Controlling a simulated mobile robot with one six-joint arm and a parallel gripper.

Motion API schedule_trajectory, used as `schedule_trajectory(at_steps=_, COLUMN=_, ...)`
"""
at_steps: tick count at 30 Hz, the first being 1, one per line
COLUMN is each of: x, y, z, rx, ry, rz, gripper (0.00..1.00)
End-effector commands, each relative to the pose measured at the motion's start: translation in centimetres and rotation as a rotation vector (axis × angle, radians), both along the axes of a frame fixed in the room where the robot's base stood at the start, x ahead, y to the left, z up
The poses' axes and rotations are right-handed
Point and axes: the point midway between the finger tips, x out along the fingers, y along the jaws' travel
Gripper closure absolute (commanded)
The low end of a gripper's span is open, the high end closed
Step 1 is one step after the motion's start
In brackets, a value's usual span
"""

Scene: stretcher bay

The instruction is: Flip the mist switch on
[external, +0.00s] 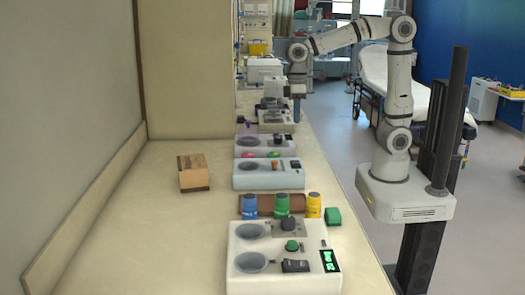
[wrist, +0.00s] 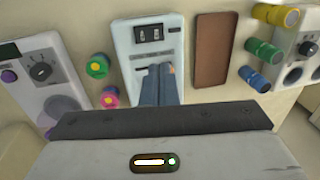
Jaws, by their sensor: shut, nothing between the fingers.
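I cannot read a label that marks the mist switch. In the wrist view a pale blue-white control box (wrist: 122,50) lies ahead, with a dark double switch panel (wrist: 149,33) near its far end. My gripper (wrist: 162,70) is shut and empty. Its blue-grey fingers appear over the near part of this box and hide some of it; I cannot tell whether they touch it. In the external view my gripper (external: 298,118) hangs down at the far part of the counter, small and dark. The box (external: 250,182) stands mid-counter there.
Green (wrist: 97,66) and pink (wrist: 109,97) round knobs lie left of the box. A brown board (wrist: 212,50) and yellow, green and blue cylinders lie right of it. Other control boxes (wrist: 48,85) flank these. A wooden block (external: 194,172) sits on the open counter.

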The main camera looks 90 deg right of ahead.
Motion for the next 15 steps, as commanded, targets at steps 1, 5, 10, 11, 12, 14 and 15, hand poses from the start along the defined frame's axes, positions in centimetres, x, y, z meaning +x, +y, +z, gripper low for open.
schedule_trajectory(at_steps=1, x=0.0, y=0.0, z=0.0, rx=0.000, ry=0.000, rz=0.000, gripper=1.00)
schedule_trajectory(at_steps=5, x=0.0, y=0.0, z=-0.1, rx=-0.001, ry=0.000, rz=0.000, gripper=1.00)
schedule_trajectory(at_steps=10, x=-0.1, y=0.2, z=-1.4, rx=-0.001, ry=0.002, rz=0.000, gripper=1.00)
schedule_trajectory(at_steps=11, x=-0.1, y=0.3, z=-1.9, rx=-0.001, ry=0.003, rz=0.000, gripper=1.00)
schedule_trajectory(at_steps=12, x=-0.1, y=0.4, z=-2.6, rx=-0.001, ry=0.004, rz=0.001, gripper=1.00)
schedule_trajectory(at_steps=14, x=-0.1, y=0.6, z=-3.8, rx=-0.001, ry=0.005, rz=0.001, gripper=1.00)
schedule_trajectory(at_steps=15, x=-0.1, y=0.7, z=-4.7, rx=-0.001, ry=0.005, rz=0.002, gripper=1.00)
